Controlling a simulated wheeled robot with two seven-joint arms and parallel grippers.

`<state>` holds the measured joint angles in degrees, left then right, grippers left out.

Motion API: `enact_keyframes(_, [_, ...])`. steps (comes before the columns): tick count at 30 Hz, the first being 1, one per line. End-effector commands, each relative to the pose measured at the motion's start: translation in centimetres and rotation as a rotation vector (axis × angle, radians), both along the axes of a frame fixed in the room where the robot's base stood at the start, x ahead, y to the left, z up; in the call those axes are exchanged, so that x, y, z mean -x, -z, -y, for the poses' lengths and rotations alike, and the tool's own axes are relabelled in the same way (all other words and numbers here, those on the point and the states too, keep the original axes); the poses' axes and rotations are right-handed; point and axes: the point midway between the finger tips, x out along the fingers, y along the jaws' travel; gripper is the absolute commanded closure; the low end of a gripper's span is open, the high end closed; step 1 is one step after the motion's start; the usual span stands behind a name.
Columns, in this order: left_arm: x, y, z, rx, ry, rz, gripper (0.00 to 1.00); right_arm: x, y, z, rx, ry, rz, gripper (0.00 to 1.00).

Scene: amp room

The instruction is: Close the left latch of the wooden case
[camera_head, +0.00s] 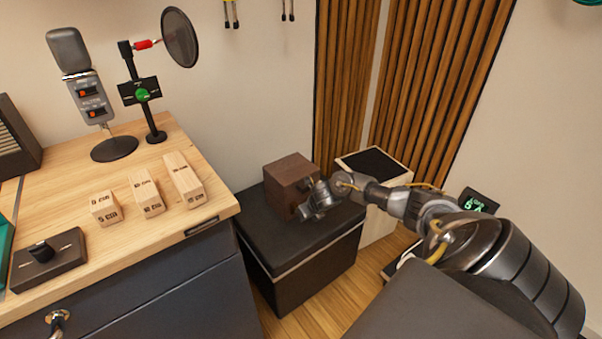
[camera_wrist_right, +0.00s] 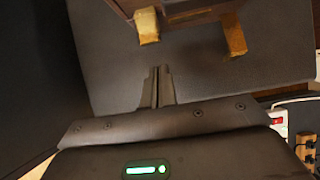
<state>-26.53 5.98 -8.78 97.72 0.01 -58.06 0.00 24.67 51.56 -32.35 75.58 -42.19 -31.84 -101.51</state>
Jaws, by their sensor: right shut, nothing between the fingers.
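The wooden case (camera_head: 288,178) is a small dark brown box on top of a black chest. In the right wrist view its edge (camera_wrist_right: 190,10) is at the top, with two brass latches on it. One latch (camera_wrist_right: 147,26) is left of centre and the other (camera_wrist_right: 235,38) is to the right; both seem to stick out from the case. My right gripper (camera_head: 306,213) is at the case's near right side. In the wrist view its fingertips (camera_wrist_right: 159,70) are together and empty, a little short of the left-hand latch and apart from it. My left gripper is out of view.
The black chest (camera_head: 310,262) bears the case and has free room in front of it. A pale box with a dark top (camera_head: 400,165) stands behind my right arm. A wooden desk (camera_head: 150,228) with a microphone (camera_head: 90,95) and several wooden blocks is at left.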

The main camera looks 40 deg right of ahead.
Motion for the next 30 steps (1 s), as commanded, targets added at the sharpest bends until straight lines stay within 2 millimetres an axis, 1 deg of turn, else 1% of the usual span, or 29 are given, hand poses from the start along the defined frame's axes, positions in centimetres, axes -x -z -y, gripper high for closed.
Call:
enact_keyframes(12, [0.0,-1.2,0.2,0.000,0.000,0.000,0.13,-0.2,-1.6,-0.1,0.001,-0.002,0.003,1.00])
enact_keyframes(23, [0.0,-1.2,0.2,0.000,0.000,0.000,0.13,-0.2,-1.7,-0.2,0.000,-0.003,0.003,1.00])
enact_keyframes(26, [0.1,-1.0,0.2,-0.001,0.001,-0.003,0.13,-0.2,-1.7,-0.2,0.000,-0.003,0.003,1.00])
enact_keyframes(30, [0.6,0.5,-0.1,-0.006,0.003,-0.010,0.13,-0.2,-1.6,-0.2,0.000,-0.003,0.003,1.00])
